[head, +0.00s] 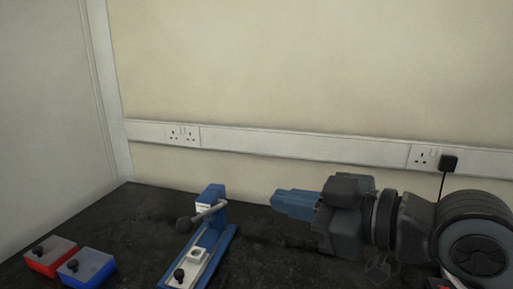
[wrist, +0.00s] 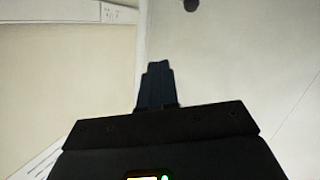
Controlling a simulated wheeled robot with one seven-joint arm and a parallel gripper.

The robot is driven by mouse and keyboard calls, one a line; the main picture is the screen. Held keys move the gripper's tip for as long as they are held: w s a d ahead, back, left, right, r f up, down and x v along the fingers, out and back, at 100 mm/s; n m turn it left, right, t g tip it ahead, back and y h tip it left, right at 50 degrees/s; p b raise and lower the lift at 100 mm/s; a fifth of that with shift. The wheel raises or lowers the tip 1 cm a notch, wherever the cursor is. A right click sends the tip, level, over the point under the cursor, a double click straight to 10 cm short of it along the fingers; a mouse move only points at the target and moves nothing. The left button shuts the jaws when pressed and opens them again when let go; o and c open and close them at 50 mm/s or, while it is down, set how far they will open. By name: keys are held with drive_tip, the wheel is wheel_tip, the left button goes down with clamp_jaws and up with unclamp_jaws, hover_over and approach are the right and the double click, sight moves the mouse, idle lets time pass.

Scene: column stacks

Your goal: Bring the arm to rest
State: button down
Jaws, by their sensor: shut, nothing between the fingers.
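My gripper (head: 292,204) reaches in from the right in the head view, held level above the dark bench and pointing left. Its blue fingers are together with nothing between them. In the wrist view the shut fingers (wrist: 156,84) point away toward the pale walls. The gripper is to the right of a blue stand (head: 211,232) with a grey lever and does not touch it.
A red box (head: 45,262) and a blue box (head: 80,274), each with a dark knob, sit at the front left of the dark bench (head: 150,222). A black plug (head: 449,163) with a cable sits in the wall socket behind my arm.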

wheel_tip(320, 180, up, 4)
drive_tip(key=a+m+t+y, duration=0.1)
drive_tip(key=a+m+t, duration=0.1)
drive_tip(key=m+t, duration=0.2)
drive_tip(key=s+d+f+m+t+h, duration=0.2)
drive_tip(key=s+d+f+m+h, duration=0.3)
drive_tip(key=s+f+m+h, duration=0.3)
drive_tip(key=s+d+f+m+t+h, duration=0.2)
drive_tip(key=s+d+f+m+h, duration=0.4)
drive_tip(key=s+f, duration=0.45)
drive_tip(key=s+d+f+n+g, duration=0.1)
drive_tip(key=s+d+f+n, duration=0.1)
drive_tip(key=s, duration=0.7)
drive_tip(key=s+d+f+n+g, duration=0.2)
drive_tip(key=s+d, duration=0.3)
drive_tip(key=s, duration=0.5)
drive_tip(key=shift+d+f+y, duration=0.15)
drive_tip(key=shift+f+y, duration=0.15)
drive_tip(key=shift+f, duration=0.25)
